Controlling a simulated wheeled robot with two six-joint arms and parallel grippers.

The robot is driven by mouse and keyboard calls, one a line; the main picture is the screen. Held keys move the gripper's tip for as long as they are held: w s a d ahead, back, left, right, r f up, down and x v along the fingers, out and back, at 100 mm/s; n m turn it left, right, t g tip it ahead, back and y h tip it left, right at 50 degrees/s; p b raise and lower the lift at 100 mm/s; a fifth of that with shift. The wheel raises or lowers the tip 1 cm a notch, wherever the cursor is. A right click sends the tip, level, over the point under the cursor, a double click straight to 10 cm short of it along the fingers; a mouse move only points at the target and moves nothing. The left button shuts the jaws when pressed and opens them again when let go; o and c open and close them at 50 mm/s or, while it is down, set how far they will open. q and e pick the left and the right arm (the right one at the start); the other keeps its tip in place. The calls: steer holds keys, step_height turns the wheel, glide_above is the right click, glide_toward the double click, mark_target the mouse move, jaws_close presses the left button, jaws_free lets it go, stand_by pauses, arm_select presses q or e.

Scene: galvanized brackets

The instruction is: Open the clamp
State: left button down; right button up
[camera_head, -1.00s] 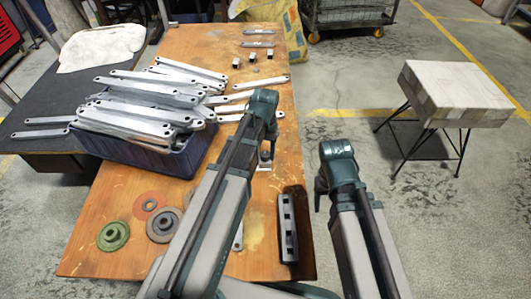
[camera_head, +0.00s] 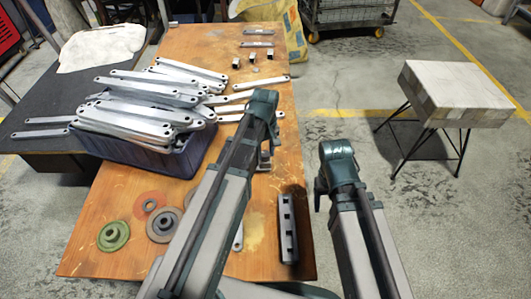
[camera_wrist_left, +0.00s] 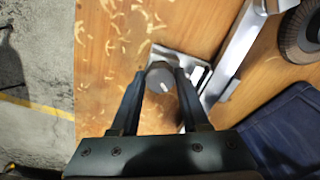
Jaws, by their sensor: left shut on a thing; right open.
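The clamp (camera_head: 265,160) is a small metal piece on the wooden bench, partly hidden behind my left arm in the head view. In the left wrist view, its pale metal base (camera_wrist_left: 195,66) lies on the wood, with a rounded grey part (camera_wrist_left: 160,76) in front of it. My left gripper (camera_wrist_left: 160,72) is shut on that grey part, a finger on each side. The head view does not show the left fingertips clearly. My right gripper (camera_head: 319,202) is open and empty, over the floor just right of the bench.
A blue bin (camera_head: 160,160) heaped with galvanized brackets (camera_head: 145,100) stands left of my left arm. A slotted dark block (camera_head: 288,228) lies near the bench's right edge. Discs (camera_head: 113,236) lie at the front left. A small stool (camera_head: 455,92) stands apart on the right.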

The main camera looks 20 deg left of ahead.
arm_select(q)
steer(key=n, duration=0.9)
steer(key=shift+n, duration=0.3)
steer(key=shift+c, duration=2.4)
jaws_free()
